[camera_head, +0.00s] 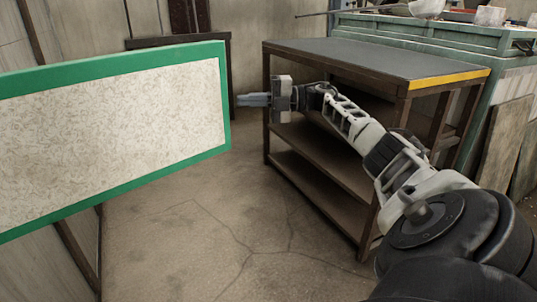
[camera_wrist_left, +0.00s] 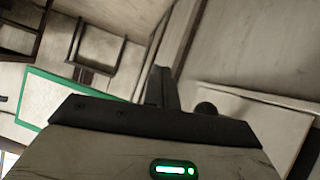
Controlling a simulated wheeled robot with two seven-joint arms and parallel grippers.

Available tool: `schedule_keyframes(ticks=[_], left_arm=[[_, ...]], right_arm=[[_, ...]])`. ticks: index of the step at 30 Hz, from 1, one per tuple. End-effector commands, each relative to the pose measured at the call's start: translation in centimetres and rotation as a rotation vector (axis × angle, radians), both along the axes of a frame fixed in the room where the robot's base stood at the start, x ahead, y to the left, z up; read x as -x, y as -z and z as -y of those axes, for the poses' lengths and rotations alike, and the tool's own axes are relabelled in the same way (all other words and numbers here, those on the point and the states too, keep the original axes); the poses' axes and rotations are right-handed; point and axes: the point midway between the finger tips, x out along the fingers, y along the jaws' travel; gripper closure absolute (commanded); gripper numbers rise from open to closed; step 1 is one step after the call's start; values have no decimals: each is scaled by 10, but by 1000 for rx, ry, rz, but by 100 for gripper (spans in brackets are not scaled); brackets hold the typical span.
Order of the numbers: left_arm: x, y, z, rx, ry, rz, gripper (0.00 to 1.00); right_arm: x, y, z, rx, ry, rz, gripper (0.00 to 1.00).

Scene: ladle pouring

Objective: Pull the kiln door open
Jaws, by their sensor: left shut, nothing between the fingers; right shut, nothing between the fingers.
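The kiln door appears to be the large panel (camera_head: 120,120) with a green frame and a pale, fibrous-looking face, at the left of the head view. It stands at an angle, and its left end runs out of the picture. My right gripper (camera_head: 243,100) is shut and empty, its fingers pointing left just beside the panel's right edge. I cannot tell whether they touch it. My left gripper (camera_wrist_left: 162,88) shows only in the left wrist view, shut and empty. A green-framed panel (camera_wrist_left: 55,100) shows there at the lower left. No handle is visible.
A dark metal shelf table (camera_head: 360,62) with a yellow edge stripe stands right behind my right arm. A green bench or cabinet (camera_head: 450,35) with items on top is behind it. Bare cracked concrete floor (camera_head: 200,240) lies between panel and shelf.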

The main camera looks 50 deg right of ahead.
Motion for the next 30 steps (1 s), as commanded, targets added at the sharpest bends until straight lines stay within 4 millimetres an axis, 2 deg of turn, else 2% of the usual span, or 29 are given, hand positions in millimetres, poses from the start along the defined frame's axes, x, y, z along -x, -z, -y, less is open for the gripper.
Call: schedule_keyframes(ticks=[8,21,30], left_arm=[[0,1,0,1,-1,1,100],[-3,17,3,6,5,-22,100],[-2,21,6,10,10,-37,100]], right_arm=[[9,1,8,2,2,-2,100],[75,0,67,-1,5,2,100],[91,0,79,0,1,0,100]])
